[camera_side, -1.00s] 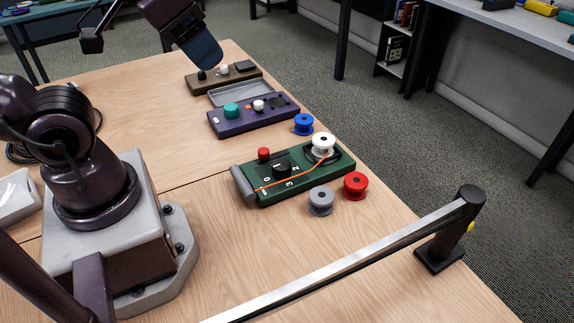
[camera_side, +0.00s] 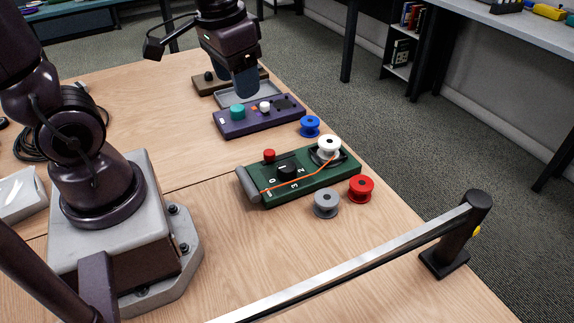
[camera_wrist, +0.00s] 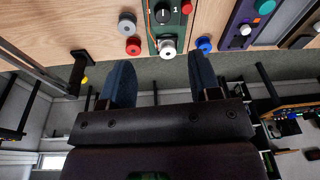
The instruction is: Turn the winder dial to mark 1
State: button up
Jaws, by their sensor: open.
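A red button (camera_side: 269,155) stands by the dial. My gripper (camera_side: 246,88) is above the purple box, behind the winder and apart from it. In the wrist view its fingers (camera_wrist: 160,82) are spread and empty.
A purple box (camera_side: 258,121) with a teal knob and a grey tray (camera_side: 248,95) lie behind the winder. Blue (camera_side: 310,127), grey (camera_side: 325,204) and red (camera_side: 361,190) spools stand around it. A metal bar (camera_side: 350,258) crosses the front. Table left of the winder is clear.

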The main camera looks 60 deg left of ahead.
aim_at(287, 166)
jog(key=w+a+f+n+g, duration=0.2)
jog(key=w+f+n, duration=0.5)
jog(key=w+f, duration=0.4)
jog(key=shift+h, duration=0.3)
jog(key=f, duration=0.9)
jog(key=s+f, duration=0.1)
jog(key=f, duration=0.4)
jog(key=shift+s, duration=0.1)
jog(key=c, duration=0.6)
jog(key=shift+c, duration=0.2)
